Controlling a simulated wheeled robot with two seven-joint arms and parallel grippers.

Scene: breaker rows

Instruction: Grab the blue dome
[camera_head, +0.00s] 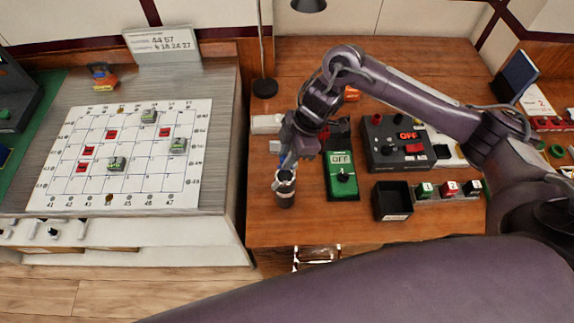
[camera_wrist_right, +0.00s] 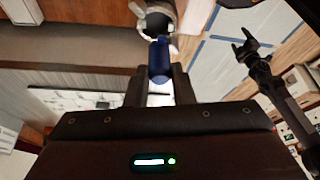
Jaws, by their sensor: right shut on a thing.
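My right gripper (camera_head: 286,165) is over the front left part of the wooden desk, pointing down just above a dark grey cup (camera_head: 285,195). In the right wrist view its fingers (camera_wrist_right: 161,82) are shut on the blue dome (camera_wrist_right: 158,60), a dark blue rounded piece. The cup (camera_wrist_right: 157,20) shows beyond it; I cannot tell whether they touch. In the head view the dome is mostly hidden by the gripper. What looks like my left gripper (camera_wrist_right: 250,50), dark with spread fingers, shows in the wrist view, empty; it is outside the head view.
A black panel (camera_head: 395,153) and an open black bin (camera_head: 391,210) are further right. A gridded white board (camera_head: 130,145) lies on the left counter, across a gap. A lamp base (camera_head: 265,88) stands behind.

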